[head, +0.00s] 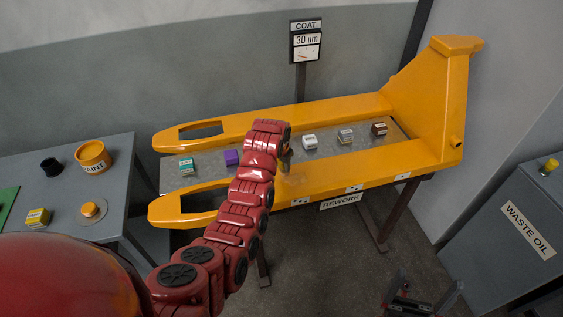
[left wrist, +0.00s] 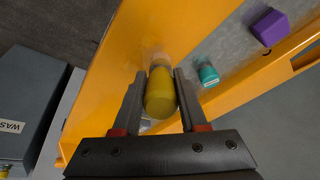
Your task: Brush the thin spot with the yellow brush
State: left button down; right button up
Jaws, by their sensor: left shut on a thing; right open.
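My left gripper (left wrist: 160,92) is shut on the yellow brush (left wrist: 160,98), whose rounded yellow body sits between the two fingers in the left wrist view. Its far end points at the yellow fork frame (left wrist: 112,75); I cannot tell whether it touches. In the head view the red left arm reaches over the near fork of the fork frame (head: 385,165), and its gripper (head: 285,160) is mostly hidden. A paler, dull patch, apparently the thin spot (head: 297,181), shows on the near fork beside the gripper. My right gripper (head: 408,303) is open and empty at the bottom edge.
Several small blocks, including a green one (head: 187,167) and a purple one (head: 232,157), lie on a grey plate between the forks. A COAT gauge (head: 306,42) reads 30 um. A paint can (head: 93,157) stands on the left table. A waste oil cabinet (head: 500,250) stands right.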

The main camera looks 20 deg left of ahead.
pick_arm(q)
jog(key=shift+f, duration=0.45)
jog(key=shift+w+a+f+b, duration=0.35)
jog(key=shift+w+b, duration=0.2)
jog(key=shift+b, duration=0.4)
jog(key=shift+w+a+f+b, duration=0.1)
jog(key=shift+w+a+b, duration=0.15)
jog(key=shift+w+b, duration=0.2)
jog(key=shift+f+b, duration=0.45)
jog(key=shift+f, duration=0.35)
jog(key=shift+r, duration=0.1)
jog(key=shift+s+a, duration=0.25)
jog(key=shift+a, duration=0.1)
jog(key=shift+r, duration=0.1)
